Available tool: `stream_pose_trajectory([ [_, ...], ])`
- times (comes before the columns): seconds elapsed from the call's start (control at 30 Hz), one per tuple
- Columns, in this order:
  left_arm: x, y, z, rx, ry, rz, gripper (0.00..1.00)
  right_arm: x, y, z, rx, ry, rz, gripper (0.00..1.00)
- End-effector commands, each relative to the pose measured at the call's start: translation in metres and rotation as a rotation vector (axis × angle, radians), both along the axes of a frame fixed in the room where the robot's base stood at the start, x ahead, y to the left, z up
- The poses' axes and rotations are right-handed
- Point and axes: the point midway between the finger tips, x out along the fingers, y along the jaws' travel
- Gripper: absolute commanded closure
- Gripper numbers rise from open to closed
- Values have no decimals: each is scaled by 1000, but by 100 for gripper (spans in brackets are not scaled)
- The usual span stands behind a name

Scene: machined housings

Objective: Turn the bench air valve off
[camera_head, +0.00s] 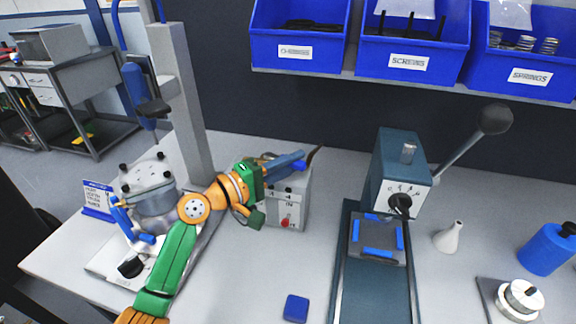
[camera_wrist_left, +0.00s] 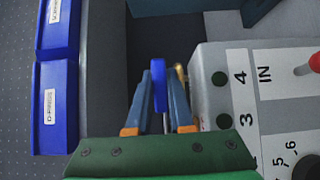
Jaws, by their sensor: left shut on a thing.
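A grey box (camera_head: 288,205) with port holes, an IN label and a red knob stands on the bench, left of centre. My left gripper (camera_head: 290,161) is over the top rear of this box. In the left wrist view, my left gripper (camera_wrist_left: 159,88) has its two blue-grey fingers around a bright blue handle (camera_wrist_left: 158,78), shut on it. The handle's end also shows in the head view (camera_head: 300,165). A brass-coloured part (camera_wrist_left: 182,75) shows just beyond the fingers. The rest of the valve is hidden behind the fingers and the box. My right gripper is not in view.
A press (camera_head: 398,170) with a long lever stands right of the box. A round metal housing (camera_head: 153,185) sits left, near my left arm. Blue bins (camera_head: 408,45) hang above the back. A blue block (camera_head: 296,308) lies at the front; the bench around it is clear.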

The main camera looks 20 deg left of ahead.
Motion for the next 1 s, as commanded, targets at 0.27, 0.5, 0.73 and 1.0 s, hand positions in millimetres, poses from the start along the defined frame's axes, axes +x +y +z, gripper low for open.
stream_pose_trajectory([
  [0.27, -10, 7, -4, -1, -10, -191, 100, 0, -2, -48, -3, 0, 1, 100],
  [0.5, -17, 10, -1, -1, -9, -310, 100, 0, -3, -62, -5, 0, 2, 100],
  [0.73, -20, 11, 1, -1, -8, -365, 100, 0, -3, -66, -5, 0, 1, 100],
  [1.0, -21, 11, 2, -2, -7, -376, 100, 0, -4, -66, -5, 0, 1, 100],
])
